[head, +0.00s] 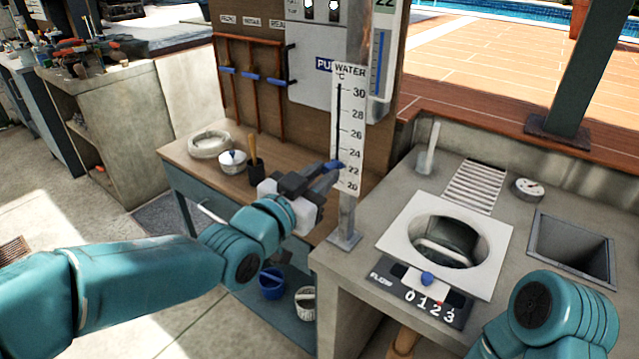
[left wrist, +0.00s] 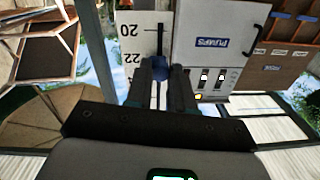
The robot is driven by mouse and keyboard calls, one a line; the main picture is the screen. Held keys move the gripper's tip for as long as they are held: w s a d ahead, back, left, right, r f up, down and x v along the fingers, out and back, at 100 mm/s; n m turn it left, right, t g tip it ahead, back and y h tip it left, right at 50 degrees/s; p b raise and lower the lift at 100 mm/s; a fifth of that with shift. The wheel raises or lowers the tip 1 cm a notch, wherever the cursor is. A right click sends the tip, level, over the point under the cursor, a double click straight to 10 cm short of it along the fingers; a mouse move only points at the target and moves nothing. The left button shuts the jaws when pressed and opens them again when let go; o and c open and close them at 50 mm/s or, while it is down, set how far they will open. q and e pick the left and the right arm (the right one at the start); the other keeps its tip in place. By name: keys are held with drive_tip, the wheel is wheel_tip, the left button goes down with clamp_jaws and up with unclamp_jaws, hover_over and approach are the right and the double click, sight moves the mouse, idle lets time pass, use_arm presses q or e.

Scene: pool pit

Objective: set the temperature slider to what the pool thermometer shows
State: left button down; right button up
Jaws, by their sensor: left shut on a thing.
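A white upright scale board (head: 348,125) headed WATER °C is marked from 20 at the bottom to 30 at the top. Its blue slider knob (head: 337,165) sits low, around the 22 to 24 marks. My left gripper (head: 328,170) is shut on this knob from the left. In the left wrist view the knob (left wrist: 159,68) is between the fingers, near the 22 mark. A panel (head: 384,45) with a blue vertical bar and a green display is at the top; the display reads 22 but is cut off by the frame edge. My right gripper is out of view.
A metal post (head: 347,215) stands under the scale. A wooden-topped bench (head: 195,160) with a pot is at the left.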

use_arm(q)
drive_tip(key=shift+f, duration=0.1)
drive_tip(key=c, duration=1)
unclamp_jaws()
drive_tip(key=b+v, duration=0.1)
drive_tip(key=v, duration=1.5)
drive_tip(key=shift+s+b, duration=0.1)
drive_tip(key=shift+b, duration=0.3)
drive_tip(key=shift+a, duration=0.1)
